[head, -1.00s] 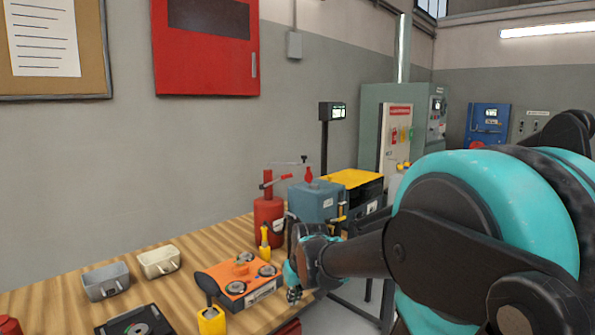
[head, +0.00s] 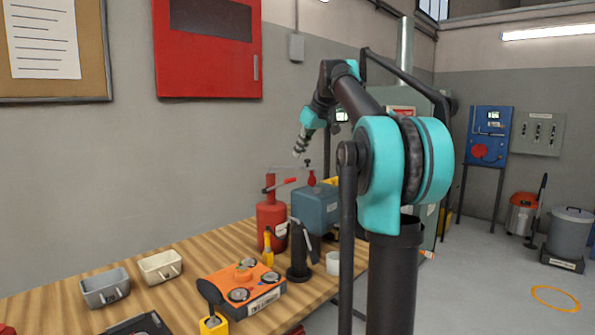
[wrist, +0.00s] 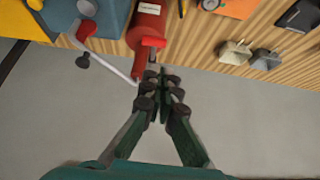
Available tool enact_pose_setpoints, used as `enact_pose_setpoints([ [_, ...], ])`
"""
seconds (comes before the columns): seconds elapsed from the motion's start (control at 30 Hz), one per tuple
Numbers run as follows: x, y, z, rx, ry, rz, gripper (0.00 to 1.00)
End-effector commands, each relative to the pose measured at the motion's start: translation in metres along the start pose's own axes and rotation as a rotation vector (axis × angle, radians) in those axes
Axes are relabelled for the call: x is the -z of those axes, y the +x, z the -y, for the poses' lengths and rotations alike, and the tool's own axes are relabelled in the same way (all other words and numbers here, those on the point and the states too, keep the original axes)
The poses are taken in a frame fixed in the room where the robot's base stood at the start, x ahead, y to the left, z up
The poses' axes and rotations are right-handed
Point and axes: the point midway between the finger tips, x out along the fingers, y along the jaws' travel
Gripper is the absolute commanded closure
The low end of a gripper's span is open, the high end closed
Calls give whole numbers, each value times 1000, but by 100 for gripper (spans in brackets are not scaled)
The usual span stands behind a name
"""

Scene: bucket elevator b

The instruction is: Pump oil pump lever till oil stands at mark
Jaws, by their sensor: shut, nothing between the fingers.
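A red cylinder (head: 271,216) stands at the back of the wooden bench, with a red-gripped lever (head: 290,181) at its top. I take this for the oil pump. In the wrist view the red cylinder (wrist: 149,18) and the red grip (wrist: 153,42) show at the top, near my fingertips. No oil level or mark can be made out. My gripper (head: 297,155) is shut and empty, tilted downward above the lever and apart from it in the head view. The closed fingers (wrist: 160,78) also show in the wrist view.
A blue-grey box (head: 318,206) with a red-topped fitting stands right of the cylinder. A black stand (head: 298,262), white cup (head: 333,264) and orange unit (head: 243,288) are in front. A thin pale rod (wrist: 112,66) crosses near the fingers. Two small bins (head: 106,287) sit left.

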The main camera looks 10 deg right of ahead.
Motion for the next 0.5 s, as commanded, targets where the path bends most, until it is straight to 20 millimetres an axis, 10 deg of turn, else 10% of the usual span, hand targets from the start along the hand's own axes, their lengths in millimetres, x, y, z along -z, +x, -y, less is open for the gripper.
enact_pose_setpoints([
  [0.5, 29, -36, -4, 16, -57, -31, 100],
])
